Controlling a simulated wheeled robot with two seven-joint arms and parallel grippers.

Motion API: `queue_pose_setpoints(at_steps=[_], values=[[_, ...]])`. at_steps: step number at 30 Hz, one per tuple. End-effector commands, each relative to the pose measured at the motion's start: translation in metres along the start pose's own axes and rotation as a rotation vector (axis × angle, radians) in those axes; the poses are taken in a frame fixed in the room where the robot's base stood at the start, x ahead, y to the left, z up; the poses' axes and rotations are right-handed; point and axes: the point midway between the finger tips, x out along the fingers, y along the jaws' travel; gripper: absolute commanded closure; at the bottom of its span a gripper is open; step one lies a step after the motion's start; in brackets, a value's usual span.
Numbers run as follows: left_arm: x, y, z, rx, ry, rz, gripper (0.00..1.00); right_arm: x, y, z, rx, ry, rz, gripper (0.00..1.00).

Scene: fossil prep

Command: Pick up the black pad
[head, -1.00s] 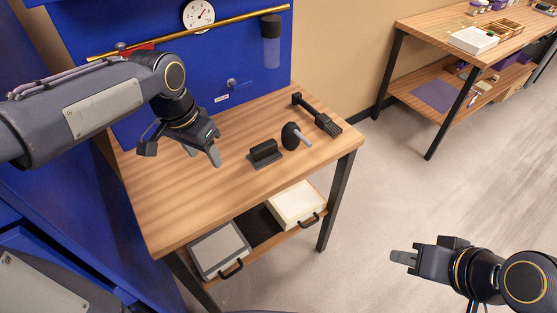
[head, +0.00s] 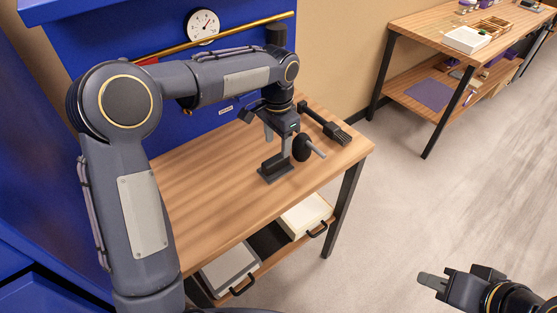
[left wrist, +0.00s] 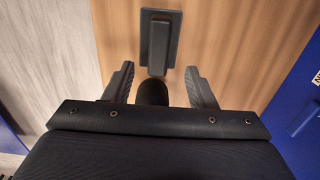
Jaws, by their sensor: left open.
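In the left wrist view, a dark rounded piece (left wrist: 153,92), apparently the pad, shows between the open fingers (left wrist: 157,90), partly hidden by the gripper body. The block on its base (left wrist: 160,35) lies beyond it. My right gripper (head: 440,283) hangs over the floor, away from the table.
A black brush (head: 326,126) lies behind the pad. The table's (head: 205,190) left and front are clear. A blue panel with a gauge (head: 203,25) and a brass rail stands behind. Trays (head: 305,216) sit on the shelf below. A second table (head: 415,22) stands far right.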

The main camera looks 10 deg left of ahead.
Motion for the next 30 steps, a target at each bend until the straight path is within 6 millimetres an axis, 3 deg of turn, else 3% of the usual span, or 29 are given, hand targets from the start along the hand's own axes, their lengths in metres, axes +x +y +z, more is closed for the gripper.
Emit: queue_pose_setpoints(at_steps=[15, 23, 30], values=[[0.066, 0.001, 0.007, -0.001, -0.001, 0.002, 0.49, -0.004, -0.002, -0.002, 0.0, 0.0, 0.0, 0.74], [0.069, 0.001, 0.007, -0.002, 0.0, 0.001, 0.49, -0.003, -0.002, -0.002, 0.0, 0.0, 0.0, 0.74], [0.069, 0.001, 0.007, -0.001, 0.0, 0.001, 0.78, -0.003, -0.002, -0.002, 0.0, 0.0, 0.0, 0.74]])
